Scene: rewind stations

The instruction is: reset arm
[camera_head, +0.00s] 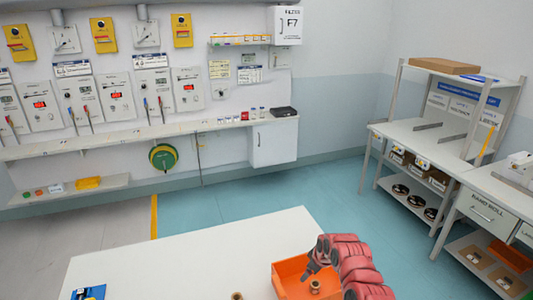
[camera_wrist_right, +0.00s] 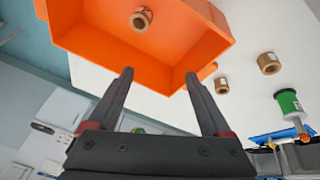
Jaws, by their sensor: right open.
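My right arm comes in at the lower right of the head view, with red links. Its gripper (camera_head: 312,268) is over the orange bin (camera_head: 288,266) on the white table. In the right wrist view the gripper (camera_wrist_right: 160,76) is open, with nothing between its two dark fingers. The orange bin (camera_wrist_right: 95,38) lies beyond the fingertips there. A small tan spool (camera_wrist_right: 141,18) sits inside the bin; it also shows in the head view (camera_head: 315,287). My left gripper is not in view.
On the white table (camera_head: 180,250) are a blue item (camera_head: 88,293) and a tan spool (camera_head: 237,296). The wrist view shows two tan spools (camera_wrist_right: 268,63) (camera_wrist_right: 221,86) and a green spool (camera_wrist_right: 288,102) outside the bin. Shelving (camera_head: 440,135) stands at the right; the table's middle is clear.

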